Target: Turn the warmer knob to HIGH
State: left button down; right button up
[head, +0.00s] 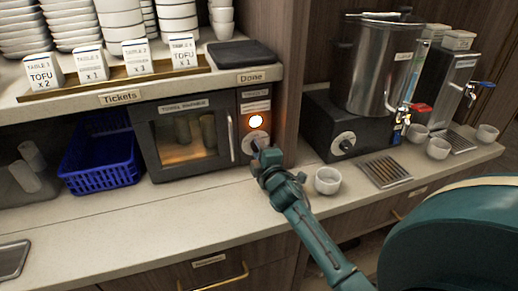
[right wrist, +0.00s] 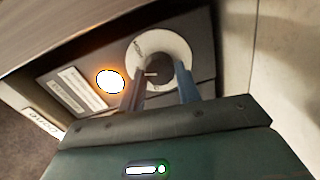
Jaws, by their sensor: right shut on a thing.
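The towel warmer (head: 183,138) is a dark box with a glass door on the counter under the shelf. Its control panel at the right has a glowing orange-white light (head: 256,122) above a round pale dial (head: 249,141). My right gripper (head: 260,155) reaches the dial from the front and covers much of it. In the right wrist view, the two fingers (right wrist: 157,78) are shut on the dark knob (right wrist: 155,72), one on each side, in front of the pale dial plate (right wrist: 168,44). The dial marks are too small to read. My left gripper is not in view.
A blue basket (head: 100,172) stands left of the warmer. A wooden post (head: 293,80) stands right of it. Farther right are a steel urn (head: 378,70) on a black base with its own knob, a drip grille (head: 385,171) and white cups (head: 328,181).

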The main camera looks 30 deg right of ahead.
jog(key=shift+r+m, duration=0.1)
jog(key=shift+m, duration=0.8)
jog(key=m+p, duration=0.1)
jog(key=m, duration=0.1)
jog(key=shift+m, duration=0.3)
jog(key=shift+d+m+y+p, duration=0.1)
jog(key=shift+m+y+p, duration=0.3)
jog(key=shift+m, duration=0.5)
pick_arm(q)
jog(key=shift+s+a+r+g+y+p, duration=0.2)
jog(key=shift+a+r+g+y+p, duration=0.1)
pick_arm(e)
jog(key=shift+m, duration=0.8)
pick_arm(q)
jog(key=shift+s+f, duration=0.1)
pick_arm(e)
jog(key=o, duration=1)
